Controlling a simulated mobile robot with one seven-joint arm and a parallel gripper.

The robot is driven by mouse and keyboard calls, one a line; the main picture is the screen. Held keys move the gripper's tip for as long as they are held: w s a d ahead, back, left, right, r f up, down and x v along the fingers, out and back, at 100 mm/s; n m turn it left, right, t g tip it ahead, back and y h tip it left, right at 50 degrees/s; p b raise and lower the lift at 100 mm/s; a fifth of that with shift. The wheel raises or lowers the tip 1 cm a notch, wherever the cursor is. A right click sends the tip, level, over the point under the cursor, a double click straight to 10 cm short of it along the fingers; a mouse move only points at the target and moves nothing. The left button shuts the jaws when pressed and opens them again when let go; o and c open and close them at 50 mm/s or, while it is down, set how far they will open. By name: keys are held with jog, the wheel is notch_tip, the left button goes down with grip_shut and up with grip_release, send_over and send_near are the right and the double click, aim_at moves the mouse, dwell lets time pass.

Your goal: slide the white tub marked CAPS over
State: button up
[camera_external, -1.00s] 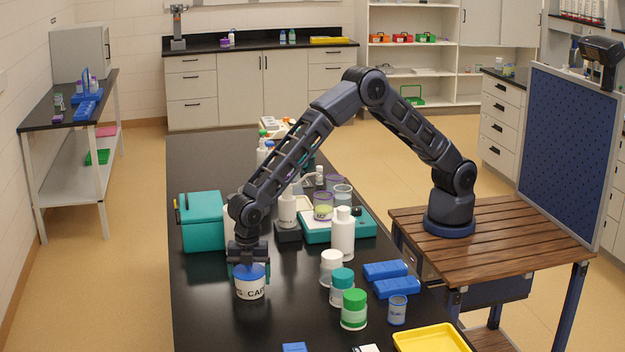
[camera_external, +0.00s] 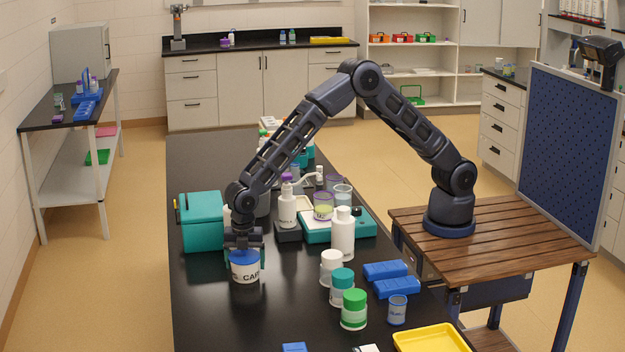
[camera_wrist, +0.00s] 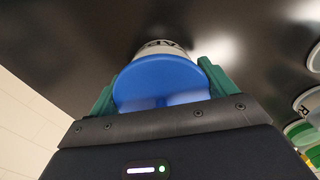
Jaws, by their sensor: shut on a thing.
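The white tub marked CAPS (camera_external: 246,274) has a blue lid and stands upright on the black bench, at the front left in the external view. My gripper (camera_external: 246,262) points straight down over it, with its green fingers on either side of the lid. In the wrist view, the tub's blue lid (camera_wrist: 161,82) fills the space between the two green fingers of my gripper (camera_wrist: 160,88). Part of the CAPS lettering shows past the lid. The tub's base is at or very near the bench top; I cannot tell if it touches.
A teal box (camera_external: 203,221) stands close behind and left of the tub. To the right are a white-lidded jar (camera_external: 331,268), a teal-lidded jar (camera_external: 342,287) and a green-lidded jar (camera_external: 354,310). The black bench top (camera_external: 220,318) in front of the tub is clear.

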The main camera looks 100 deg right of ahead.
jog(key=shift+d, duration=0.2)
jog(key=o, duration=0.9)
notch_tip(320, 180, up, 11)
jog(key=shift+f, duration=0.1)
dwell(0.3)
